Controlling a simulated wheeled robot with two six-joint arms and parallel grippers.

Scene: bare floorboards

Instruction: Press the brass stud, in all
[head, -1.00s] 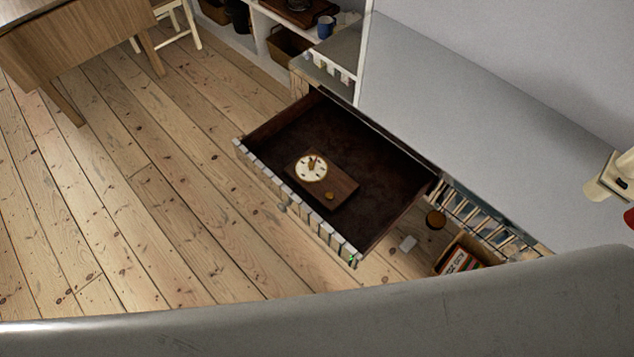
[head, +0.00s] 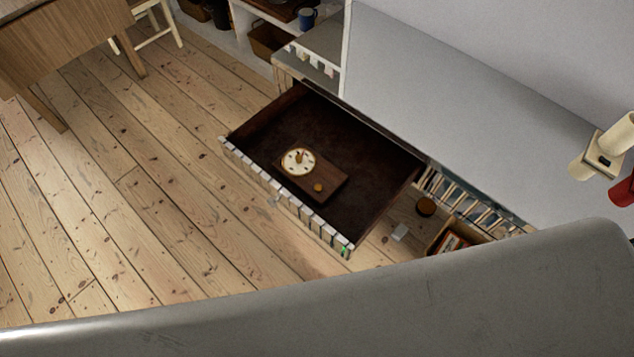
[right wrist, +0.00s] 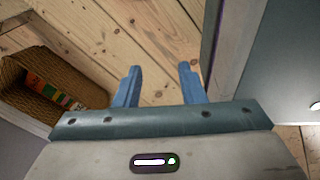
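In the head view a brass stud (head: 318,187) sits on a dark wooden block (head: 327,178) inside an open drawer (head: 367,151). A round cream dial (head: 298,162) with dark marks and a brown pointer or knob lies at the block's left end. My right gripper (right wrist: 159,76) shows in the right wrist view, its two blue fingers apart with only floorboards between them. Neither gripper shows in the head view, so my left gripper is out of sight. The stud and block are not in the right wrist view.
The drawer juts from a cabinet with a grey top (head: 455,95). A wicker basket (right wrist: 52,84) stands on the floor beside my right gripper.

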